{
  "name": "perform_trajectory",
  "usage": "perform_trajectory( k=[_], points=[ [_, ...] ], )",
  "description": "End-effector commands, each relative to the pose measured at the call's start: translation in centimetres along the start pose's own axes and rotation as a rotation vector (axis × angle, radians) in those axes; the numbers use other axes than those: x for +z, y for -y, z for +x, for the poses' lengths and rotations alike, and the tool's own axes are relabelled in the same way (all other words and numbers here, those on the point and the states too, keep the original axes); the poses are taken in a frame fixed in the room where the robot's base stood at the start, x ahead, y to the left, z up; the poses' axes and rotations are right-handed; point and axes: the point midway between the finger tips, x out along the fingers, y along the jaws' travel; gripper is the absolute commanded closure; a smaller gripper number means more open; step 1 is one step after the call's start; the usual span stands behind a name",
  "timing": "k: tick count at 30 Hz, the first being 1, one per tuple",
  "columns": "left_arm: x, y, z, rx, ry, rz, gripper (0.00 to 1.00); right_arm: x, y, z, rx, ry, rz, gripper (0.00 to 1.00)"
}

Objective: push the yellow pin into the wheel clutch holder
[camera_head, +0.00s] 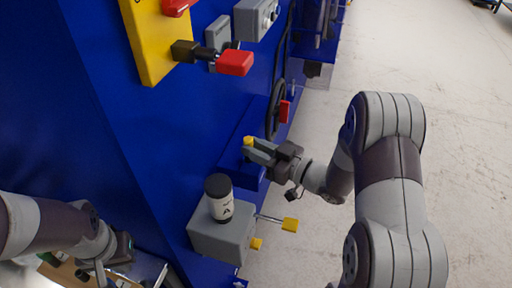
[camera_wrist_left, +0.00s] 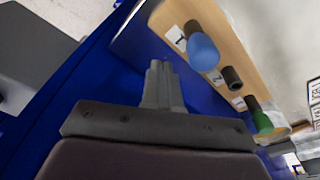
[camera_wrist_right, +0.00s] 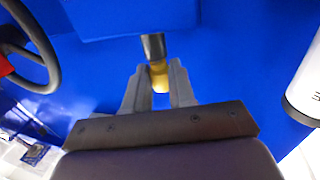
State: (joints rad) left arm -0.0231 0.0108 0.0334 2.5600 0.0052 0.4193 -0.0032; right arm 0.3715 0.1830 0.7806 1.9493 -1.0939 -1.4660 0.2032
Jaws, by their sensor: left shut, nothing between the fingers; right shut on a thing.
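The yellow pin (camera_head: 248,141) shows at the blue housing below the black handwheel (camera_head: 273,108). In the right wrist view the pin (camera_wrist_right: 159,77) lies between my right fingertips, in line with a dark grey cylinder (camera_wrist_right: 153,46) against the blue surface. That cylinder may be the wheel clutch holder; I cannot tell how deep the pin sits in it. My right gripper (camera_head: 259,151) is shut on the pin. My left gripper (camera_wrist_left: 163,82) is shut and empty; it is low at the left in the head view, partly hidden by its own wrist.
A grey box (camera_head: 214,242) with a black-and-white canister (camera_head: 219,200) on top and yellow-tipped levers (camera_head: 289,224) stands below. Red handles (camera_head: 235,63) stick out above. A wooden rack with a blue-ended cylinder (camera_wrist_left: 202,51) is near my left gripper. Open floor lies right.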

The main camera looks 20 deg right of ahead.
Motion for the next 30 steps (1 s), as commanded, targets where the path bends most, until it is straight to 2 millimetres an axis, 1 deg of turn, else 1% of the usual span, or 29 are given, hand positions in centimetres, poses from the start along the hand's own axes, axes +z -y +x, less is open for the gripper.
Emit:
perform_trajectory(
  k=[15, 30],
  points=[
    [0.1, 0.0, 1.4, 0.000, 0.000, 0.000, 1.00, 1.6, 0.0, 0.0, 0.000, -0.001, 0.000, 1.00],
    [0.2, 0.0, 1.4, 0.000, 0.000, 0.000, 1.00, 1.7, 0.0, 0.0, 0.000, -0.001, -0.001, 1.00]
  ],
)
